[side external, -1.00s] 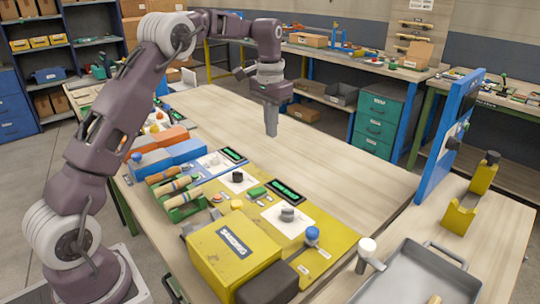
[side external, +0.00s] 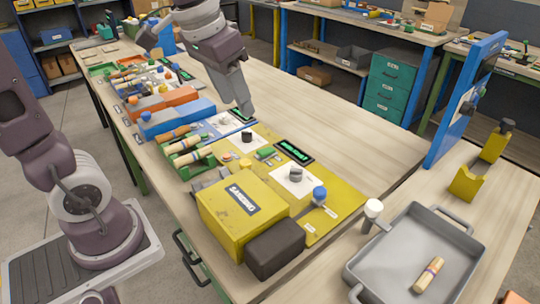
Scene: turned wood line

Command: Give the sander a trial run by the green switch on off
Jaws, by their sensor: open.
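The sander is a yellow box (side external: 240,208) with a "SANDING" label and a dark block (side external: 276,247) at its front end, on a yellow panel (side external: 333,207).
A grey knob (side external: 296,174) and a blue-topped knob (side external: 319,194) stand on the same panel. Turned wood pieces lie in a green rack (side external: 198,163) beside the box. A grey tray (side external: 458,245) holds one wood piece. The bench behind the panels is clear.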

